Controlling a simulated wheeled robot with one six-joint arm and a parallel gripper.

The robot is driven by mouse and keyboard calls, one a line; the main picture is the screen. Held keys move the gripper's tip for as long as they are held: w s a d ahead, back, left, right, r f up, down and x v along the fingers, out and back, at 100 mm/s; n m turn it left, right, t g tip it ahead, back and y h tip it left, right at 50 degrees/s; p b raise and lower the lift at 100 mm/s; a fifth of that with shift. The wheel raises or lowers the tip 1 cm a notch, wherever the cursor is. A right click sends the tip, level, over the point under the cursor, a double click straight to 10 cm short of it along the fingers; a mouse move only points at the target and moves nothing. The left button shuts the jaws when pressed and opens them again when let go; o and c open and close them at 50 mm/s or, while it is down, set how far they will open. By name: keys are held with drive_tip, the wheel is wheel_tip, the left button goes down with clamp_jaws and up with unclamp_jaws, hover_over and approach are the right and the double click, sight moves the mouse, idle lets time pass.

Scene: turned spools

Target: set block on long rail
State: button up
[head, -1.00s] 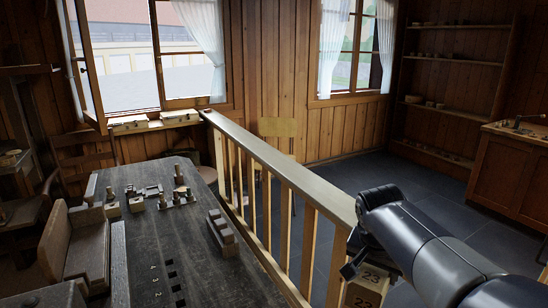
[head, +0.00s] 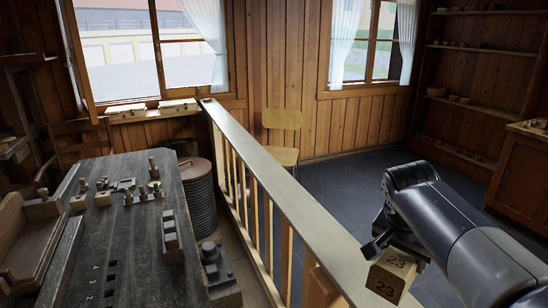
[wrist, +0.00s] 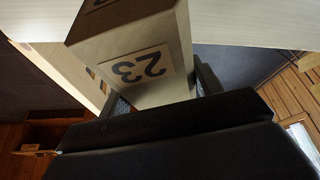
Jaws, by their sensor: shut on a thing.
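The block (head: 388,279) is a pale wooden cube marked 23 on its faces. My gripper (head: 380,250) is shut on it and holds it from above, at the right of the head view. In the wrist view the block (wrist: 135,65) sits between the two dark fingers (wrist: 160,92). The long rail (head: 285,180) is a pale, flat-topped wooden handrail on balusters, running from the window wall towards me. The block appears beside the rail's near right edge; I cannot tell whether they touch. A pale band, likely the rail top (wrist: 250,28), shows behind the block in the wrist view.
A dark workbench (head: 135,230) with several turned pieces and small blocks stands left of the rail. A ribbed barrel (head: 198,192) and a wooden chair (head: 281,135) are farther back. The visible rail top is bare. Open dark floor (head: 345,185) lies right of the rail.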

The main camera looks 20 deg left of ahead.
sight(396, 262)
drive_tip(key=shift+w+d, duration=0.1)
wheel_tip(396, 262, down, 10)
idle(0.6)
drive_tip(key=shift+b, duration=0.3)
drive_tip(key=shift+f, duration=0.2)
drive_tip(key=o, duration=1.2)
drive_tip(key=shift+r, duration=0.1)
drive_tip(key=v, duration=1.2)
drive_tip(key=shift+p, duration=0.3)
